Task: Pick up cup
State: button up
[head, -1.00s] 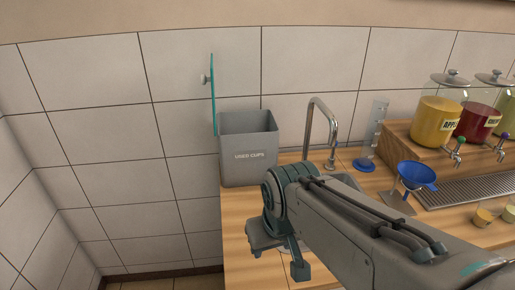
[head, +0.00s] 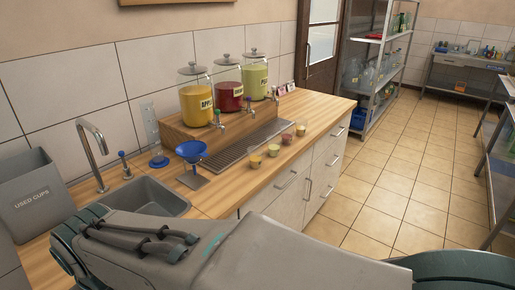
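Several small cups stand in a row along the front edge of the wooden counter (head: 225,190), in front of the drip grille. The nearest cup (head: 255,161) holds something yellow, the one behind it (head: 274,150) looks green. Farther along are a reddish cup (head: 287,139) and an orange-yellow cup (head: 301,130). All look upright. My arm crosses the bottom of the head view, in front of the counter and left of the cups at its far end. My gripper's fingers are outside the picture, so nothing shows of what they hold.
Three juice dispensers, yellow (head: 196,103), red (head: 228,88) and green (head: 254,80), stand on a wooden step behind the drip grille (head: 243,143). A blue funnel (head: 191,151), sink (head: 150,199) and grey USED CUPS bin (head: 31,194) are left. Open floor (head: 390,190) lies right.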

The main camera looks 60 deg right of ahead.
aim_at(274, 147)
jog(key=k, duration=0.5)
jog(key=z, duration=0.7)
jog(key=i, duration=0.85)
jog(key=z, duration=3.45)
jog(key=i, duration=1.85)
